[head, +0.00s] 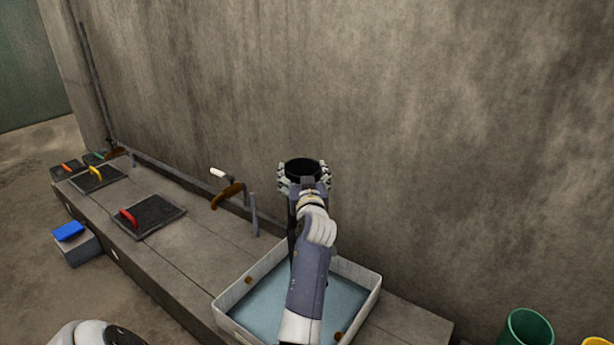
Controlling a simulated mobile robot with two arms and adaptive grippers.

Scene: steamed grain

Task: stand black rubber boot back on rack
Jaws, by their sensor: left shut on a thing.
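The black rubber boot (303,168) is in the upper middle of the head view, held over the back part of the white-rimmed tray. Its round dark open top faces up, and the shaft looks roughly upright. My left gripper (304,183) is shut on the boot near its top, with fingers on both sides. My arm and hand hide most of the shaft and the foot, so I cannot tell whether it touches anything. A grey upright peg (254,214) stands left of the boot; I cannot tell if it belongs to the rack. My right gripper is not in view.
The white tray (240,283) holds blue liquid or lining. Left along the ledge are a tap-like brown fitting (229,194), dark pads with a red handle (128,217) and yellow handle (95,172). A blue block (69,231) and green bucket (527,328) stand lower. The wall rises close behind.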

